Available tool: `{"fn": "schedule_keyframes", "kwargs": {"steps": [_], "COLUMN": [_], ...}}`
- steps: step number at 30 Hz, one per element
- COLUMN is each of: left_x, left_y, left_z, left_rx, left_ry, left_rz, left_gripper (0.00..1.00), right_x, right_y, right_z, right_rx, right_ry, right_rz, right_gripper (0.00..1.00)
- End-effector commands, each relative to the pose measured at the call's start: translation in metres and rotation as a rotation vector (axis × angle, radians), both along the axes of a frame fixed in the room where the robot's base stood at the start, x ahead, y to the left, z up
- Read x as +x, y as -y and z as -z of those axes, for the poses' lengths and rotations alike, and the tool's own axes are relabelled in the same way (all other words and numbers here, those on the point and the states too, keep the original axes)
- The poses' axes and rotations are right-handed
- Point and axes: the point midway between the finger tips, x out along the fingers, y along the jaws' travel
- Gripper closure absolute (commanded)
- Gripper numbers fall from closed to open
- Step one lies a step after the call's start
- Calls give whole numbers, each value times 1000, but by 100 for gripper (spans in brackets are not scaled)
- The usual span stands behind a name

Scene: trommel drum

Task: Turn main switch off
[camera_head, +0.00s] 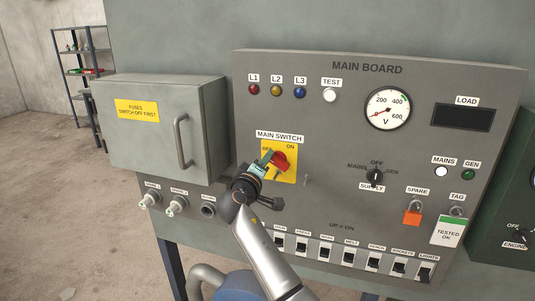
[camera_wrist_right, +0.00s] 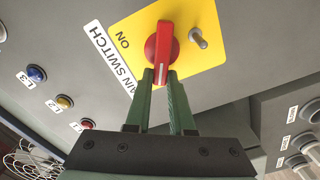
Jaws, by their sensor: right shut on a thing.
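The main switch (camera_head: 282,160) is a red rotary handle on a yellow plate (camera_head: 291,178) marked OFF on the left and ON on the right. My right gripper (camera_head: 269,159) comes at it from the lower left and partly hides the OFF label. In the right wrist view the red handle (camera_wrist_right: 164,45) has its end between the fingertips of my right gripper (camera_wrist_right: 161,77), which is shut on it. The handle points up and left on the board, toward the OFF side. My left gripper is not in view.
A grey fuse box (camera_head: 155,140) with a bar handle (camera_head: 183,141) juts out left of the switch. Sockets (camera_head: 176,205) sit below it. A row of breakers (camera_head: 350,257) runs along the board's bottom. A small metal pin (camera_wrist_right: 198,38) stands beside the handle.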

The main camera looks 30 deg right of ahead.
Motion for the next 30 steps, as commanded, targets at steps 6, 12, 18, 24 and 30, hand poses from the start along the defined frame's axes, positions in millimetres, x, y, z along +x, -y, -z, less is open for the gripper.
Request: {"fn": "schedule_keyframes", "kwargs": {"steps": [6, 12, 18, 24, 30], "left_x": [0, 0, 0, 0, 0], "left_y": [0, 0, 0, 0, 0], "left_z": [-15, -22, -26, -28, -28], "left_rx": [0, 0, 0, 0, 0], "left_ry": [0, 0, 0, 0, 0], "left_rz": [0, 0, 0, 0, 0], "left_gripper": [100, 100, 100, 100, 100], "right_x": [2, 3, 3, 3, 3], "right_y": [-1, -2, -2, -2, -2], "right_z": [2, 6, 10, 12, 13], "right_rx": [-132, -229, -297, -336, -349], "right_ry": [-150, -264, -343, -388, -403], "right_rz": [1, -1, 0, -1, -1], "right_gripper": [100, 100, 100, 100, 100]}}
